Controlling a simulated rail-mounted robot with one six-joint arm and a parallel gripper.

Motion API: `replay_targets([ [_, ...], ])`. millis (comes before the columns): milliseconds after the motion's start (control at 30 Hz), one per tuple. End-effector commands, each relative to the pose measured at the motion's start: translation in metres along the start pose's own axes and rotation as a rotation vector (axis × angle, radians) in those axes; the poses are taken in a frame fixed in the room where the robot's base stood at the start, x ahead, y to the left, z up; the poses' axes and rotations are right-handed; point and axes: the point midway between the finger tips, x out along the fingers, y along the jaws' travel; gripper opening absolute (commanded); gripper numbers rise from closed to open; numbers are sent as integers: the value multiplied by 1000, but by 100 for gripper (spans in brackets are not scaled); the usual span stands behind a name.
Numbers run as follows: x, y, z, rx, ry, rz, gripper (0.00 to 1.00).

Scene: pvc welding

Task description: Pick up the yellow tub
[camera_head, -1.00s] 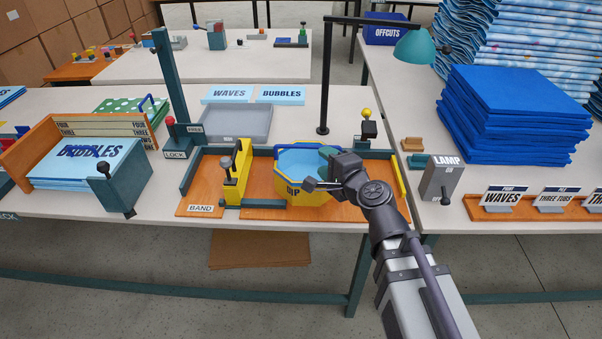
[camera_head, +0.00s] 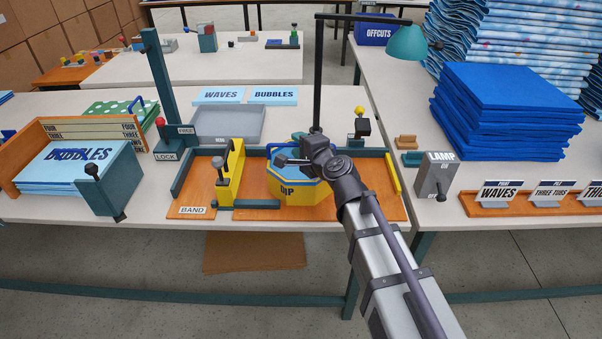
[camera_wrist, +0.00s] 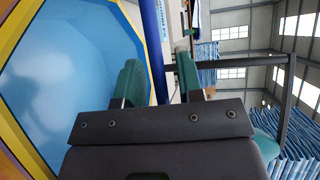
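The yellow tub (camera_head: 300,190), many-sided with a light blue inside and a dark blue rim band, sits on the orange board of the fixture. My gripper (camera_head: 305,150) is over its far right rim and partly hides it. In the wrist view the inside of the tub (camera_wrist: 75,70) fills the left. A gap shows beside the outer finger, so the gripper looks open around the rim.
A black lamp pole (camera_head: 318,75) rises behind my gripper, with the teal lamp shade (camera_head: 407,44) to the right. A grey tray (camera_head: 228,124) lies behind left.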

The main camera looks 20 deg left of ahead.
Motion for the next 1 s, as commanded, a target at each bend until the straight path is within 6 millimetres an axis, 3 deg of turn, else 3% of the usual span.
replay_targets([
  [367, 0, 0, 0, 0, 0, 0, 0],
  [833, 0, -1, 0, 0, 0, 0, 0],
  [1000, -4, -21, 2, 0, 0, 0, 0],
])
